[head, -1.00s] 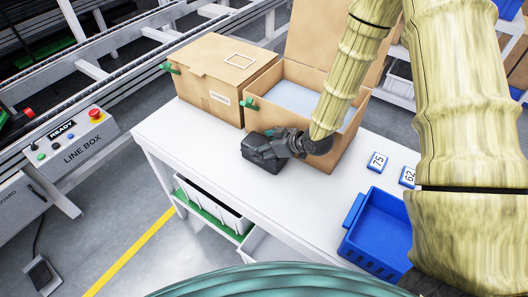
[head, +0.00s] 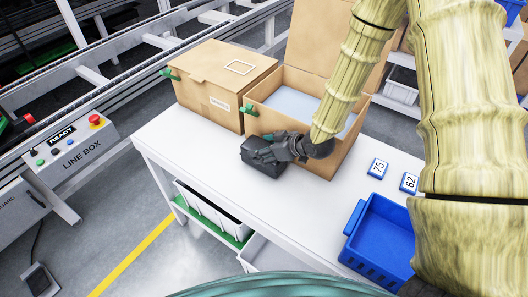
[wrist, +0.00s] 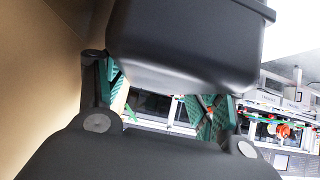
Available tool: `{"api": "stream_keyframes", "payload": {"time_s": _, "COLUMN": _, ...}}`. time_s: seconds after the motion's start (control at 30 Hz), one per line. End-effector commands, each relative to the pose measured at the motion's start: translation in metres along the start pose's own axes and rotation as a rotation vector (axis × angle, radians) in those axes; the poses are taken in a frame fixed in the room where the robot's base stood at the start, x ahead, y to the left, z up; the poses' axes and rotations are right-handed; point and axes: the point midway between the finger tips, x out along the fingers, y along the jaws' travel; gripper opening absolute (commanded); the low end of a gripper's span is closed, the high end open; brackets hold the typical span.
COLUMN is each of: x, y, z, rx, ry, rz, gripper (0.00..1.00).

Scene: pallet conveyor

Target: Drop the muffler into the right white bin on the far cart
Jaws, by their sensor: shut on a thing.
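The muffler appears as a dark grey, rounded block (head: 262,168) at the table's front-left part, in front of the open cardboard box. My gripper (head: 272,152) is shut on it from the right. I cannot tell whether the muffler touches the table. In the wrist view the muffler (wrist: 190,45) fills the top, with my green-padded gripper fingers (wrist: 165,95) at either side of its lower part. A white bin (head: 400,90) stands on a shelf at the back right, partly hidden by my arm. I cannot tell whether it is the right bin on the far cart.
The white table (head: 200,150) holds a closed carton (head: 215,85), an open carton (head: 335,160), a blue bin (head: 385,235) and number tiles 75 (head: 378,168) and 62 (head: 409,182). White bins (head: 205,208) sit on its lower shelf. A conveyor with a control box (head: 75,150) is at left.

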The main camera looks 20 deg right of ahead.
Motion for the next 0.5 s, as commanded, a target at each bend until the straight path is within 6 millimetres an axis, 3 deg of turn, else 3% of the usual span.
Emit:
{"api": "stream_keyframes", "payload": {"time_s": 0.3, "x": -0.014, "y": 0.0, "z": -0.02, "rx": -0.002, "ry": 0.004, "rz": 0.001, "gripper": 0.03}}
{"api": "stream_keyframes", "payload": {"time_s": 0.5, "x": -0.03, "y": -0.022, "z": -0.008, "rx": -0.001, "ry": 0.001, "rz": -0.001, "gripper": 0.03}}
